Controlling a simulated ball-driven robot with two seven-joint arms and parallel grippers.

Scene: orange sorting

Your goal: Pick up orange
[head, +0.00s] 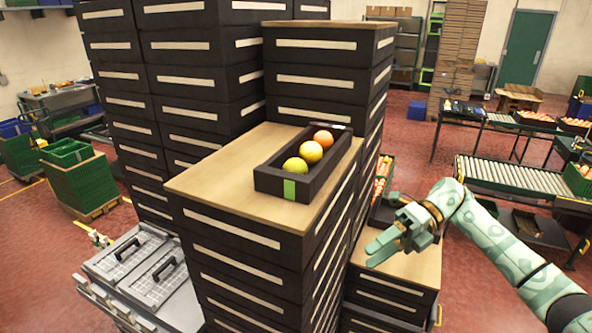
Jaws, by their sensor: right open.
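An orange fruit (323,138) lies at the far end of a small black crate (267,184) with a green label. A yellow-orange fruit (311,152) lies in the middle of the crate, and a yellow-green fruit (295,168) lies at the near end. The crate sits on the wooden top (222,172) of a stack of black boxes. My right gripper (385,243) is open and empty, to the right of the stack and lower in the picture than the crate, with its fingers pointing left.
Taller black box stacks (200,75) stand behind and left of the crate. A lower wooden top (412,268) lies under my right gripper. Another crate with orange fruit (381,178) is partly hidden behind the stack. A roller conveyor (520,178) stands at right.

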